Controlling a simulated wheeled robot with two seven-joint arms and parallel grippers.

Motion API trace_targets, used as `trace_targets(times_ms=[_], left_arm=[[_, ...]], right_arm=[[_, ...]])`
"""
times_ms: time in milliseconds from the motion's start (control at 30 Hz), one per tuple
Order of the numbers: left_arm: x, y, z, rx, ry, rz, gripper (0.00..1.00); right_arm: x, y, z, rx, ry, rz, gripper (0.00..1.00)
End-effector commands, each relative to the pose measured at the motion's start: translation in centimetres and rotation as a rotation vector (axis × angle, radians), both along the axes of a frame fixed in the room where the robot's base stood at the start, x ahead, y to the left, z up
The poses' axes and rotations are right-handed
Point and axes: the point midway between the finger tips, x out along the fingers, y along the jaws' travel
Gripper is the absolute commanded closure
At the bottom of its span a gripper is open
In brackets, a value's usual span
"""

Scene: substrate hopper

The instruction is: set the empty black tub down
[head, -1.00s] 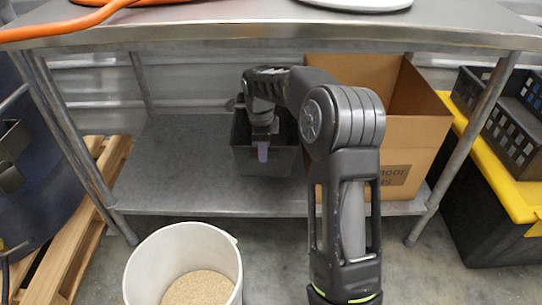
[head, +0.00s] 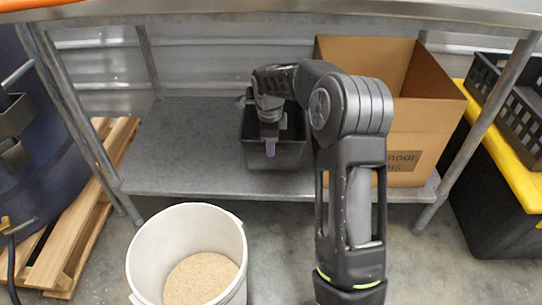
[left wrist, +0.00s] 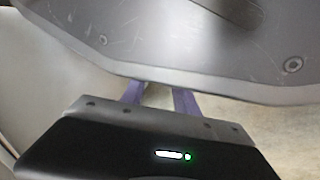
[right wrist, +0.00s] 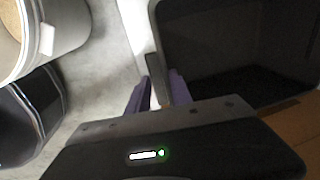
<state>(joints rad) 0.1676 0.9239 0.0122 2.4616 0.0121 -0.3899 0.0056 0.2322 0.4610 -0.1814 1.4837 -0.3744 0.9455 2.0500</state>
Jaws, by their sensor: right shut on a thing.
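The black tub (head: 257,155) is at the lower shelf of the steel table, left of the cardboard box. It looks upright. I cannot tell whether its base touches the shelf. My right gripper (head: 270,148) is shut on the tub's near wall, with its purple fingers on either side of the rim. The right wrist view shows the fingers (right wrist: 156,95) around that wall and the dark, empty inside of the tub (right wrist: 235,85). My left gripper (left wrist: 158,97) shows only in its wrist view, fingers apart, tips partly hidden by a grey surface.
The lower shelf (head: 180,150) is clear left of the tub. The cardboard box (head: 415,150) stands close on the right. A white bucket of grainy substrate (head: 140,255) stands on the floor in front. A yellow-lidded black bin (head: 500,215) stands far right, a wooden pallet (head: 85,225) left.

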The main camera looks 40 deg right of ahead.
Motion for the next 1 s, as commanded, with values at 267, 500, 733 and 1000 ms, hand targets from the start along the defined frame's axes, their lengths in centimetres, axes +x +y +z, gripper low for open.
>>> trace_targets(times_ms=[267, 500, 733, 1000], left_arm=[[0.3, 0.1, -2.1, -0.004, -0.002, 0.002, 0.64], [0.4, 0.1, -1.9, -0.004, -0.002, 0.002, 0.64], [0.4, 0.1, -2.0, -0.004, -0.002, 0.002, 0.64], [0.3, 0.1, -2.0, -0.004, -0.002, 0.003, 0.64]], right_arm=[[0.0, 0.0, -4.3, -0.001, -0.002, 0.000, 1.00], [0.1, 0.0, -4.4, -0.001, -0.003, 0.000, 1.00], [0.0, 0.0, -4.8, 0.001, 0.002, 0.000, 0.71], [-0.1, 0.0, -4.8, 0.001, 0.002, 0.000, 0.52]])
